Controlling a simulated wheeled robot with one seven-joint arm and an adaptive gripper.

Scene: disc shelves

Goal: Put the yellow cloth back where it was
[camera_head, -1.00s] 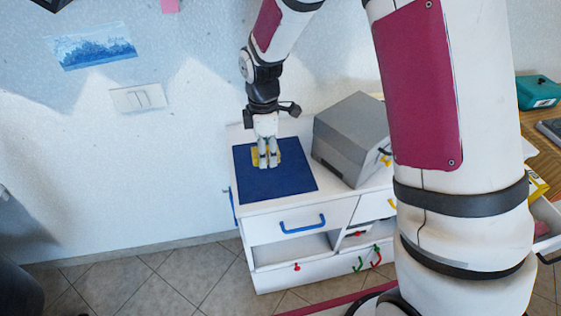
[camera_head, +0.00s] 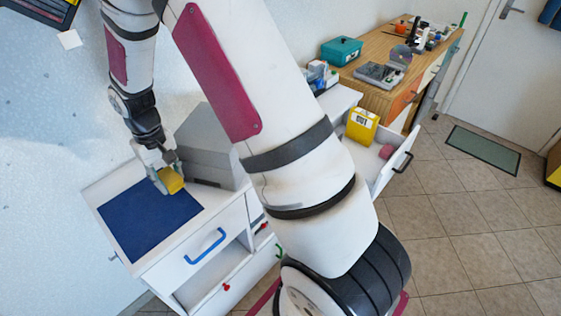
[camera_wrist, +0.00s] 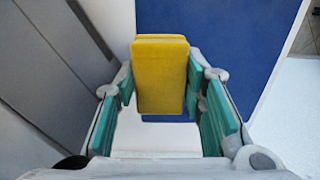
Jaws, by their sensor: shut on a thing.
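The yellow cloth (camera_head: 171,180) is a small folded block held between the fingers of my gripper (camera_head: 160,176). In the wrist view the cloth (camera_wrist: 160,75) sits between the teal finger pads of my gripper (camera_wrist: 165,115), which is shut on it. The blue mat (camera_head: 150,222) lies on top of the white cabinet, and the cloth is over its far right edge area. The mat also shows in the wrist view (camera_wrist: 235,35) behind the cloth. The height of the cloth above the mat is hard to tell.
A grey box (camera_head: 205,150) stands on the cabinet close to my gripper on the right. An open white drawer (camera_head: 385,170) holds a yellow object (camera_head: 362,125) and a pink one (camera_head: 386,152). A wooden desk (camera_head: 385,85) with several items stands behind.

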